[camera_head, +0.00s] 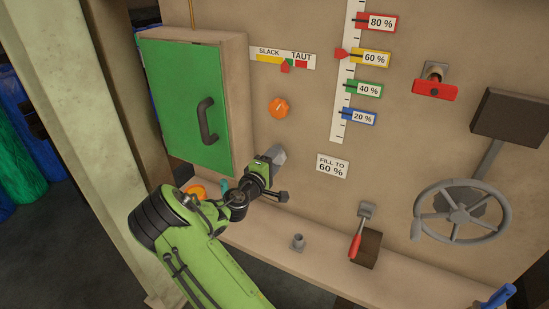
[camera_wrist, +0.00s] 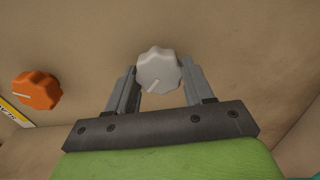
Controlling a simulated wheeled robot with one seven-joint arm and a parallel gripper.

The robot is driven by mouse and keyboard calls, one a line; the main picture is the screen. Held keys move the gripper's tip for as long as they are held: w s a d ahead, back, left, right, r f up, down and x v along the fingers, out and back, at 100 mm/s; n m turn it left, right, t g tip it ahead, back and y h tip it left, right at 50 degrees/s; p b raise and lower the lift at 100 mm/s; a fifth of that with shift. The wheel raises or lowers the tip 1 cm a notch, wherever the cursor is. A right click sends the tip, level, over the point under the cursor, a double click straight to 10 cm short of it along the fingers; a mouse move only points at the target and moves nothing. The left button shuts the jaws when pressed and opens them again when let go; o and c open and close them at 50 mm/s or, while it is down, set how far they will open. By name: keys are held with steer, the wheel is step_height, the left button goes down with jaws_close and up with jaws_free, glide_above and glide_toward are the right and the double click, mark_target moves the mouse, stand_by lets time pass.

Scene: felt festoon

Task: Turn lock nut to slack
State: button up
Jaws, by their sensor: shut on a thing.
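A grey lobed knob (camera_wrist: 160,68) with a white pointer line sits on the tan panel, between the two fingers of my gripper (camera_wrist: 160,84) in the wrist view. The line points down and left. My gripper is shut on this knob; it also shows in the head view (camera_head: 268,163), partly hiding the knob (camera_head: 280,154). An orange lobed knob (camera_head: 279,107) is above it and apart from the gripper; it also shows at left in the wrist view (camera_wrist: 37,91). The SLACK–TAUT scale (camera_head: 268,56) is higher up, with a red marker near its middle. No label names the lock nut.
A green cabinet door (camera_head: 188,105) with a dark handle is left of the gripper. A percent scale (camera_head: 346,80), a red-handled lever (camera_head: 357,243) and a grey handwheel (camera_head: 460,213) are to the right. A ledge (camera_head: 325,258) runs below.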

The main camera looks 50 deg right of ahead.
steer(key=shift+r, duration=0.1)
steer(key=o, duration=1)
steer(key=shift+w, duration=0.1)
steer(key=shift+o, duration=0.2)
steer(key=shift+a, duration=0.1)
steer(key=v, duration=1.5)
steer(key=shift+a, duration=0.3)
